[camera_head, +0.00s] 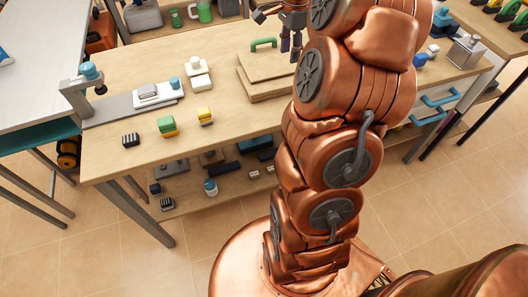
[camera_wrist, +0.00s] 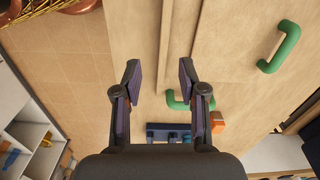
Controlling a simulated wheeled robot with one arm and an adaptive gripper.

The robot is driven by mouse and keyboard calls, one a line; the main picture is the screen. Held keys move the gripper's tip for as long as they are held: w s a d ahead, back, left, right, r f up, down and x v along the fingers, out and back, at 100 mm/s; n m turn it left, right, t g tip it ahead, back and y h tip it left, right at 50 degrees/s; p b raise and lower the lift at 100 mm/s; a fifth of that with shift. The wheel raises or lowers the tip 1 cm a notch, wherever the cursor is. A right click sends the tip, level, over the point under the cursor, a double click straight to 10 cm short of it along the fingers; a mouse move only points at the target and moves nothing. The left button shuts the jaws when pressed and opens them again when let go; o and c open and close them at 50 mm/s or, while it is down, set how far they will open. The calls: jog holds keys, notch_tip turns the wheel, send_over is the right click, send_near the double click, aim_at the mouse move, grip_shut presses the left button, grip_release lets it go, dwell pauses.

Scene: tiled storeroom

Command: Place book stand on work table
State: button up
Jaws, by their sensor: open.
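The work table (camera_head: 235,121) is a light wood table with a lower shelf, filling the middle of the head view. A wooden stepped piece with a sloping board (camera_head: 268,66) and a green handle (camera_head: 263,43) lies on it; it may be the book stand, but I cannot tell surely. My gripper (camera_head: 291,50) is above the table by the right side of this piece. In the wrist view my gripper (camera_wrist: 159,68) is open, with nothing between its fingers. Pale wooden boards and two green handles (camera_wrist: 280,47) show beyond the fingers.
Small blocks (camera_head: 166,126), a grey rail (camera_head: 130,105) and a white box (camera_head: 195,66) stand on the table's left part. The lower shelf (camera_head: 190,196) holds several items. A pale table (camera_head: 35,70) stands at the left. The tiled floor (camera_head: 120,250) is clear in front.

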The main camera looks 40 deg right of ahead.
jog(key=s+a+n+g, duration=0.1)
jog(key=s+a+n, duration=0.4)
jog(key=a, duration=0.6)
jog(key=s+a+n, duration=0.3)
jog(key=a+n, duration=0.3)
jog(key=a, duration=0.4)
jog(key=s+a+f+n, duration=0.2)
jog(key=s+a+n, duration=0.2)
jog(key=s, duration=0.4)
jog(key=s+a+f+n+g, duration=0.1)
jog(key=s+a+f+n, duration=0.2)
jog(key=s, duration=0.5)
jog(key=a+n, duration=0.1)
jog(key=n, duration=0.1)
jog(key=shift+a+n, duration=0.3)
jog(key=shift+a, duration=0.1)
notch_tip(320, 180, up, 12)
jog(key=p, duration=1.1)
jog(key=shift+w+f, duration=0.2)
jog(key=shift+f, duration=0.05)
